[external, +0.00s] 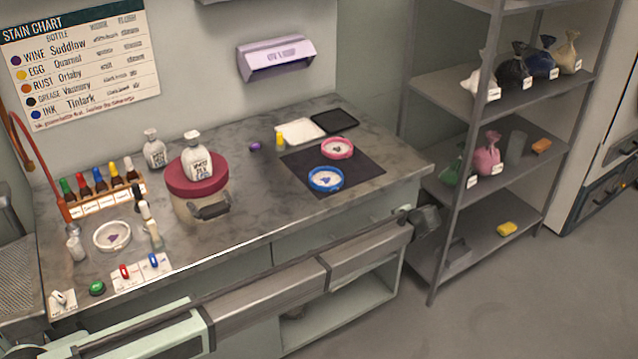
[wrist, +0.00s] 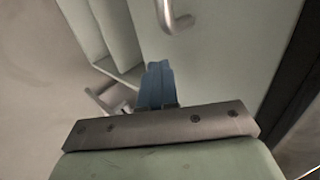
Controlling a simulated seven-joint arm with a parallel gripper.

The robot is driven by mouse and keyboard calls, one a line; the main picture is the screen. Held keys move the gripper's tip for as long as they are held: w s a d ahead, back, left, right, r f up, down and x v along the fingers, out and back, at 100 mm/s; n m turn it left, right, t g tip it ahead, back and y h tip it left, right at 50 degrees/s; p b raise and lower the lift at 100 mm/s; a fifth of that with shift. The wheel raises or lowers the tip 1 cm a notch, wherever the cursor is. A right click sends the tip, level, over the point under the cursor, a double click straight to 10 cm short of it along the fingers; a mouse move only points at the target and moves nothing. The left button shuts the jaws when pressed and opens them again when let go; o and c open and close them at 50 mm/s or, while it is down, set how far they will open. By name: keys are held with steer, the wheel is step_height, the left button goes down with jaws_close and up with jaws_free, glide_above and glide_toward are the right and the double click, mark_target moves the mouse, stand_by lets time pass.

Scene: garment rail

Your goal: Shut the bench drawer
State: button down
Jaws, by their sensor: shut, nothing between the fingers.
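The bench (external: 235,245) has pale green fronts under its marble top. A drawer front (external: 340,228) shows below the right part of the top, partly hidden by my arm; I cannot tell how far out it stands. My gripper (external: 425,218) is at the bench's front right corner, its fingers not clear there. In the wrist view its blue fingers (wrist: 158,82) are shut and empty, in front of a pale green panel (wrist: 225,60). A metal handle (wrist: 176,17) on that panel is beyond the fingertips, apart from them.
A metal shelf unit (external: 455,190) with several tied bags stands right of the bench. Bottles, dishes and a red-lidded pot (external: 197,178) crowd the bench top. An open lower compartment (external: 340,312) is under the bench. The floor (external: 530,290) at the right is clear.

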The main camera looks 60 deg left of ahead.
steer(key=v, duration=1)
steer(key=s+d+f+t+h, duration=0.2)
steer(key=s+d+f+h, duration=0.3)
steer(key=s, duration=0.3)
steer(key=s+d+f+g+h, duration=0.1)
steer(key=s+d+f, duration=0.2)
steer(key=s+f, duration=0.5)
steer(key=s+d+f+g+h, duration=0.1)
steer(key=s+d+f, duration=0.25)
steer(key=s, duration=0.85)
steer(key=s+d+f+h, duration=0.1)
steer(key=s+d+f, duration=0.1)
steer(key=s+f, duration=0.6)
steer(key=s+d+f+g, duration=0.1)
steer(key=s+f+g, duration=0.1)
steer(key=s, duration=1.4)
steer(key=s+d+f+g+h, duration=0.1)
steer(key=s+f, duration=0.4)
steer(key=s, duration=1.1)
steer(key=s+d+f+g, duration=0.2)
steer(key=s+f+g, duration=0.1)
steer(key=s, duration=1.4)
steer(key=shift+f+g, duration=0.25)
steer(key=shift+g, duration=0.15)
